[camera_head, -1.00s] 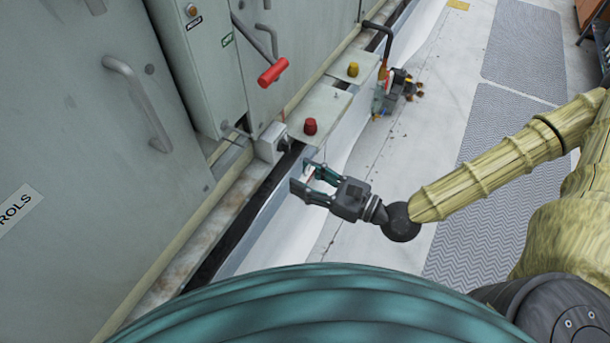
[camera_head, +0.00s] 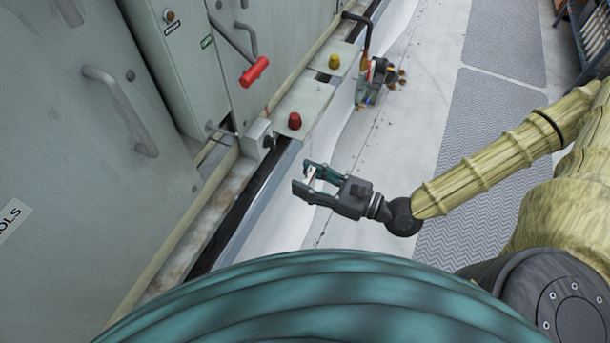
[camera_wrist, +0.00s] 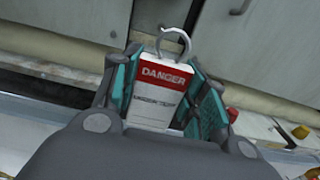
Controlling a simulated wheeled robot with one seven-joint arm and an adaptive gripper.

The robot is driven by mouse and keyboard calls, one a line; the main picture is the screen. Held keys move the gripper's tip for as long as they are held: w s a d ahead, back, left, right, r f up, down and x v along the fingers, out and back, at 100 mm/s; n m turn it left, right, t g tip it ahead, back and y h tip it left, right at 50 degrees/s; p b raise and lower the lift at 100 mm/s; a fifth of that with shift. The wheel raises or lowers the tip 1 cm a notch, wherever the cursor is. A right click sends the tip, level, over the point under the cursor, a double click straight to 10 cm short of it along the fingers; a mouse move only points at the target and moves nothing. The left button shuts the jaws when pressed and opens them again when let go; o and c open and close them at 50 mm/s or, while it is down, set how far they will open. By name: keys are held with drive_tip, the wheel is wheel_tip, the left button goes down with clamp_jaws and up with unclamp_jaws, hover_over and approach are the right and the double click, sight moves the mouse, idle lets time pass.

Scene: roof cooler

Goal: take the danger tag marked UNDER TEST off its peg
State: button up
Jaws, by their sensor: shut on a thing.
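The danger tag (camera_wrist: 160,92) shows in the wrist view, white with a red DANGER band and a light hook at its top. The smaller print below the band is too blurred to read surely. My gripper (camera_wrist: 165,95) is shut on the tag, with a teal finger pad on each side of it. In the head view my gripper (camera_head: 307,182) is out over the pale floor strip, clear of the cabinets. Only a small white and red bit of the tag shows there between the fingers. The tag's hook is free, with no peg through it.
A grey box with a thin peg (camera_head: 222,130) stands on the ledge to the upper left. A red knob (camera_head: 294,121), a yellow knob (camera_head: 334,61) and a red-handled lever (camera_head: 254,72) lie beyond. A small machine (camera_head: 377,82) stands on the floor.

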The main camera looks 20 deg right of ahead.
drive_tip(key=shift+p+v, duration=0.6)
drive_tip(key=shift+v, duration=0.8)
drive_tip(key=shift+w, duration=0.1)
drive_tip(key=w+f+m+t+h, duration=0.2)
drive_tip(key=w+f+m+h, duration=0.2)
drive_tip(key=w+h, duration=0.2)
drive_tip(key=w+f+m+t+h, duration=0.3)
drive_tip(key=w+f+m+h, duration=0.1)
drive_tip(key=w, duration=0.6)
drive_tip(key=shift+a+f+m+h, duration=0.2)
drive_tip(key=shift+f+m+h, duration=0.25)
drive_tip(key=shift+h, duration=0.95)
